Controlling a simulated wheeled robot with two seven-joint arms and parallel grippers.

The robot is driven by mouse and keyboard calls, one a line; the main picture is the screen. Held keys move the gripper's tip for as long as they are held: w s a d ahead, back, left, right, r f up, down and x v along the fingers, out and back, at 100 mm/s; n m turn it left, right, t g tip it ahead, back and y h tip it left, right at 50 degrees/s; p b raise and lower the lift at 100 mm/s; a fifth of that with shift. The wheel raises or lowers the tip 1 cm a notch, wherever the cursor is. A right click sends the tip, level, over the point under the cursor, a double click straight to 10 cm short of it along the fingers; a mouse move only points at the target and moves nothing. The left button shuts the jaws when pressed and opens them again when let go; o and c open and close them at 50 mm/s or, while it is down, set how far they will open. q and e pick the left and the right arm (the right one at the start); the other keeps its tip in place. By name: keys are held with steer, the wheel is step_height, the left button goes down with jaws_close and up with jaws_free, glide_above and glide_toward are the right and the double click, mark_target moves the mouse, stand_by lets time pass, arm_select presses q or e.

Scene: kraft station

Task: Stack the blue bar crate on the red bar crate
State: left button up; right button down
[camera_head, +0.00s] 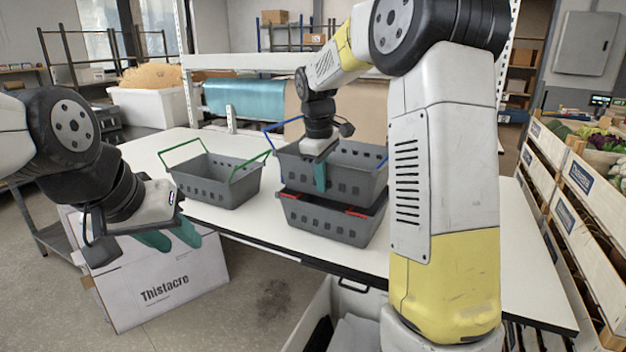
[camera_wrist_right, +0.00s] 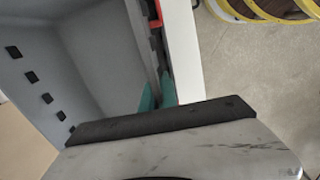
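The grey blue bar crate (camera_head: 347,180), with blue handles, sits on top of the grey red bar crate (camera_head: 330,222) on the white table. The red handles show at the seam between them. My right gripper (camera_head: 320,176) points down at the blue crate's near wall. In the right wrist view its teal fingertips (camera_wrist_right: 158,96) are close together on either side of the wall of the blue crate (camera_wrist_right: 95,50). My left gripper (camera_head: 172,240) is empty with its fingers apart, in front of the table's left side.
A grey crate with green handles (camera_head: 215,182) stands left of the stack on the white table (camera_head: 270,235). My right arm covers the table's right part. Wooden produce crates (camera_head: 590,190) stand at the right. A Thistacre box (camera_head: 160,285) is below my left gripper.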

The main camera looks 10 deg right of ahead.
steer(key=c, duration=1.6)
jaws_free()
